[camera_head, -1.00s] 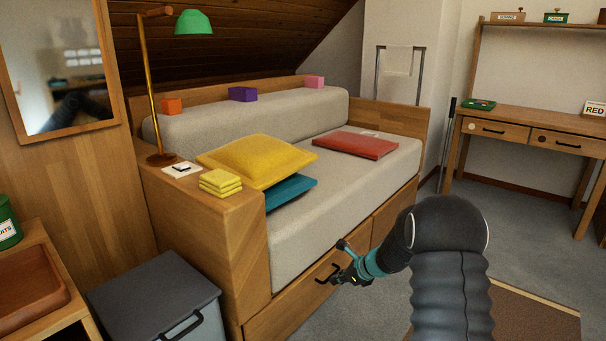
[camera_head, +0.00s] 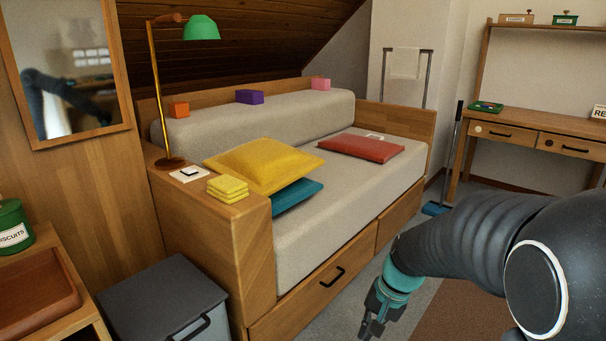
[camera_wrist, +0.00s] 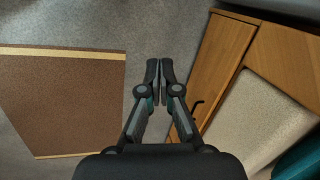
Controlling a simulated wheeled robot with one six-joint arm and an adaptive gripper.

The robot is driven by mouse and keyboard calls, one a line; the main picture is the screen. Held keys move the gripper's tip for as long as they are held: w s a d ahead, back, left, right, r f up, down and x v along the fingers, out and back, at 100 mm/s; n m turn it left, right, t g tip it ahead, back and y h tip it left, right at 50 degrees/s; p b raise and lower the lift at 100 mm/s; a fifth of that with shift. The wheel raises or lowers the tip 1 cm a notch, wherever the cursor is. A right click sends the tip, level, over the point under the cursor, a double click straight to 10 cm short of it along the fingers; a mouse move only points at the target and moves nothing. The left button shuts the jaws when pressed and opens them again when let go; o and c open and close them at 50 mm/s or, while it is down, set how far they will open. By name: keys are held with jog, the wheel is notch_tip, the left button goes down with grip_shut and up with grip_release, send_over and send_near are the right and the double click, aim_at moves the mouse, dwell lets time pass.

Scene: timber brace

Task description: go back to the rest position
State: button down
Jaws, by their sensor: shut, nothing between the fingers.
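My gripper (camera_head: 370,328) is low at the bottom of the head view, in front of the daybed's drawer side and apart from it. In the wrist view, my gripper (camera_wrist: 159,62) points down over grey carpet, fingers together with nothing between them. The drawer front (camera_head: 305,297) with its dark handle (camera_head: 333,277) is closed, as far as I can see. It also shows in the wrist view (camera_wrist: 222,62), to the right of the fingers.
The daybed (camera_head: 345,215) carries a yellow cushion (camera_head: 262,165), a teal cushion (camera_head: 297,194) and a red cushion (camera_head: 361,148). A grey bin (camera_head: 160,300) stands at the left. A brown rug (camera_wrist: 70,100) lies on open carpet. A desk (camera_head: 530,130) stands at the back right.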

jog(key=s+d+r+n+t+h+p, duration=0.2)
jog(key=s+r+n+t+h+p, duration=0.1)
jog(key=s+r, duration=1.3)
jog(key=shift+r+n+t+p, duration=0.65)
jog(key=shift+r+n+t, duration=0.35)
jog(key=shift+r+n, duration=0.1)
jog(key=shift+d, duration=0.1)
